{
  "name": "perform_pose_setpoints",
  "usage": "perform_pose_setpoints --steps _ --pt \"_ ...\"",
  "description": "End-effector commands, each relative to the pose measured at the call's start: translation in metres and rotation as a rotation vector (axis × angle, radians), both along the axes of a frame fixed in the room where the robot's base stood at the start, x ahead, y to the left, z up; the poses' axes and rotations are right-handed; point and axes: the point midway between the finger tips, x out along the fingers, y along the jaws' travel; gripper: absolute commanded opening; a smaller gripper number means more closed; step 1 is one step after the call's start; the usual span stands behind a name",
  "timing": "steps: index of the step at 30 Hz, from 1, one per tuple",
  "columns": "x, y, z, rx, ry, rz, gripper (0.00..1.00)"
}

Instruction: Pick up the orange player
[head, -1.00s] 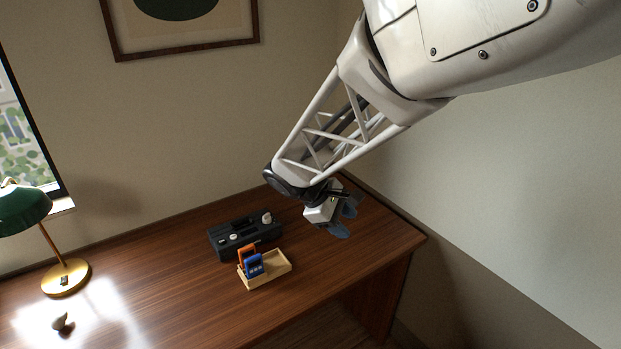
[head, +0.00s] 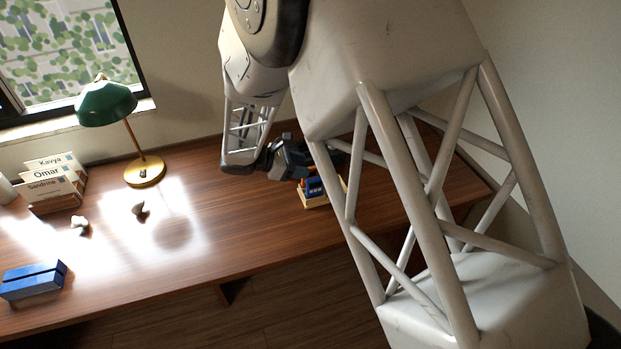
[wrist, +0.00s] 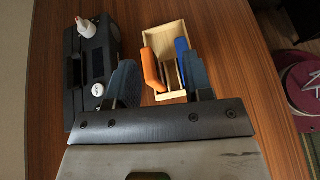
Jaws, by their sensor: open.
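The orange player (wrist: 153,70) stands in a small light wooden tray (wrist: 170,33), beside a blue player (wrist: 182,60), in the wrist view. My gripper (wrist: 159,63) is open and empty, with one dark finger on each side of the two players in the picture. The orange player appears nearer the left finger; the blue one is close to the right finger. I cannot tell whether the fingers are down at their height. In the head view my gripper (head: 287,160) is just left of the blue player (head: 315,187); the orange player is largely hidden there.
A dark device (wrist: 98,60) with knobs and a white piece on top stands left of the tray in the wrist view. The head view shows a green lamp (head: 107,103), name cards (head: 55,180) and a blue block (head: 33,280). The desk's middle is mostly clear.

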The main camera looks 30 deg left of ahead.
Motion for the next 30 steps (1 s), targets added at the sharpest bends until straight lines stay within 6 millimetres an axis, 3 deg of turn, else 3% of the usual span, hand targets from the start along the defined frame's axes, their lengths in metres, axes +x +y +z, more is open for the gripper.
perform_pose_setpoints --steps 3,9,21,30 --pt "-0.006 0.022 -0.016 -0.041 0.001 0.055 0.47" --pt "-0.006 0.033 -0.026 -0.079 0.002 0.094 0.47" --pt "-0.006 0.033 -0.027 -0.083 0.001 0.097 0.47" --pt "0.008 0.020 -0.035 -0.083 0.001 0.097 0.47"
